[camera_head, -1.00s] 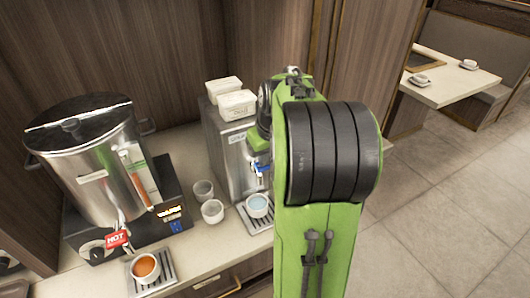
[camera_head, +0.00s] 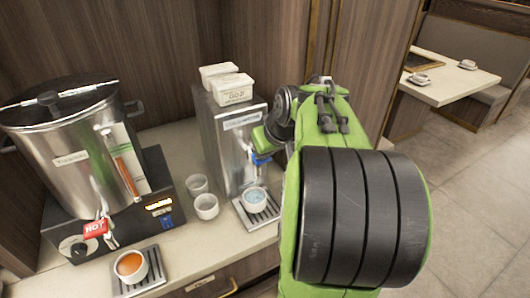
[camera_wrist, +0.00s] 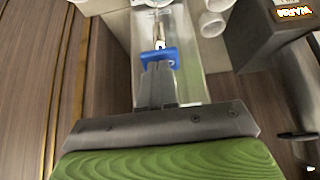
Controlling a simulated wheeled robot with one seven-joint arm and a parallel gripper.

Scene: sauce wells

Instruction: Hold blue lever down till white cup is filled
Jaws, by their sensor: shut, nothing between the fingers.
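The white cup (camera_head: 255,199) stands upright on a drip tray under the spout of the silver dispenser (camera_head: 226,150). Light bluish water shows inside it, but its exact level is hard to tell. The blue lever (camera_head: 262,161) is on the dispenser's front. In the wrist view the blue lever (camera_wrist: 172,53) lies right at the tips of my gripper (camera_wrist: 158,70). The fingers are shut together with nothing between them and seem to touch the lever. In the head view my arm hides most of the gripper.
Two empty white cups (camera_head: 206,206) stand left of the dispenser. A large steel urn (camera_head: 75,150) with a red HOT tag (camera_head: 96,228) is at the left, with a cup of orange-brown liquid (camera_head: 131,265) before it. White tubs (camera_head: 233,90) sit on the dispenser.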

